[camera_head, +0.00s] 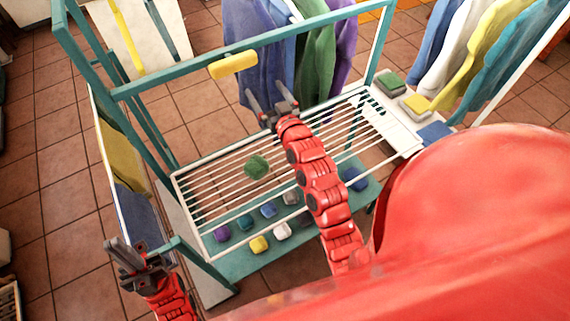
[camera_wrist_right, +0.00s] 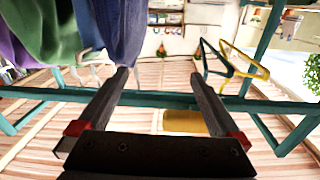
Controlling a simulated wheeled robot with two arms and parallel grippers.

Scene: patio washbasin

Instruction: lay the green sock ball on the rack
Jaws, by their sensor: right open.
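The green sock ball (camera_head: 256,167) rests on the white slats of the rack (camera_head: 196,192), left of the middle. Nothing holds it. My right gripper (camera_head: 271,100) is open and empty above the far side of the rack, beyond the ball and a little right of it. Its two spread fingers show in the right wrist view (camera_wrist_right: 160,90) with nothing between them; the ball is not in that view. My left gripper (camera_head: 124,252) is at the lower left, outside the rack and apart from the ball; its jaw opening is unclear.
Hanging clothes (camera_head: 315,50) are close behind my right gripper. Several sock balls, including a yellow one (camera_head: 259,244), lie on the lower shelf. Folded cloths (camera_head: 390,82) sit at right.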

